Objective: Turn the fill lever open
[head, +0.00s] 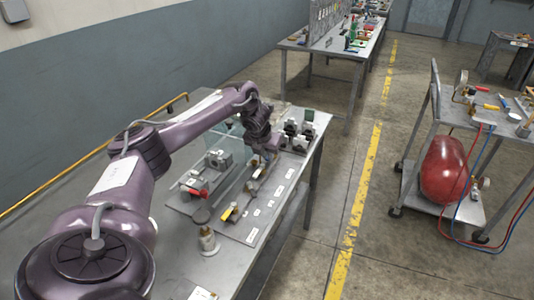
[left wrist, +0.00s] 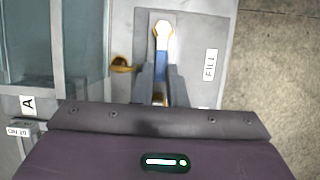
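The fill lever (left wrist: 161,66) shows in the left wrist view as a blue handle with a pale, brass-edged end, pointing up the picture. The white FILL label (left wrist: 210,64) is to its right. My left gripper (left wrist: 161,76) has one dark finger on each side of the blue handle, with little gap. Whether the fingers press on it cannot be told. In the head view my left gripper (head: 264,146) reaches down over the far part of the bench panel, and hides the lever there. My right gripper is not in view.
A cart (head: 470,210) with a red tank (head: 444,170) stands right. The floor between is clear.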

